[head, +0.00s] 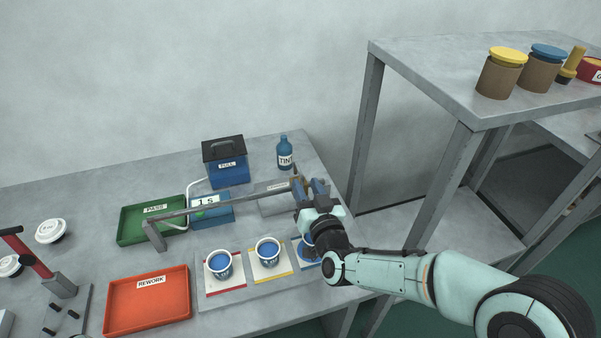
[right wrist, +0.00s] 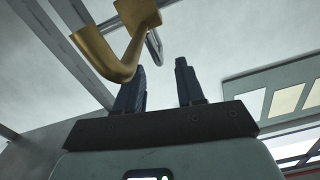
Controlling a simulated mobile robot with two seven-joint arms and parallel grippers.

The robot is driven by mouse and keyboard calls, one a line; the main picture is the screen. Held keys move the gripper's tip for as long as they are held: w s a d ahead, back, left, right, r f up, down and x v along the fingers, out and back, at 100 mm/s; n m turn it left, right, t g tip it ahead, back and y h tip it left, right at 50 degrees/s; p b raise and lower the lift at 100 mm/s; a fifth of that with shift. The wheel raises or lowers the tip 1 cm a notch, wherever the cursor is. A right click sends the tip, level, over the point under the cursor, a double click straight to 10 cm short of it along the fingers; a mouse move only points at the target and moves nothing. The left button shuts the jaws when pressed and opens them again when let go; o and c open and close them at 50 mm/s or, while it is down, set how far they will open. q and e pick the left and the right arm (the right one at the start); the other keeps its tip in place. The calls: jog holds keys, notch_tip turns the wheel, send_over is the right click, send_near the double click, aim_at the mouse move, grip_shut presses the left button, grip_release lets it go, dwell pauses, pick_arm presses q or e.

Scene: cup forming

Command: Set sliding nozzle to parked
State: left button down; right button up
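The sliding nozzle shows in the right wrist view as a bent brass-coloured spout (right wrist: 122,65) below a grey rail. In the head view a small brass part (head: 297,172) shows at the right end of the long grey rail (head: 235,201), mostly hidden by my gripper. My right gripper (head: 310,186) is beside that rail end. In the right wrist view its fingers (right wrist: 160,70) are apart with nothing clearly between them. The nozzle is by the left finger; whether they touch I cannot tell. My left gripper is not in view.
Cups with blue contents stand on red, yellow and blue-edged mats; one (head: 267,252) is on yellow, and my right arm partly covers the blue one. A green PASS tray (head: 128,228), orange REWORK tray (head: 120,325), blue box (head: 229,172) and TINT bottle (head: 284,147) surround the rail. A shelf (head: 440,65) stands right.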

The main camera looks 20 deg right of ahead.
aim_at(301, 172)
jog(key=w, duration=0.5)
jog(key=shift+w, duration=0.15)
grip_shut()
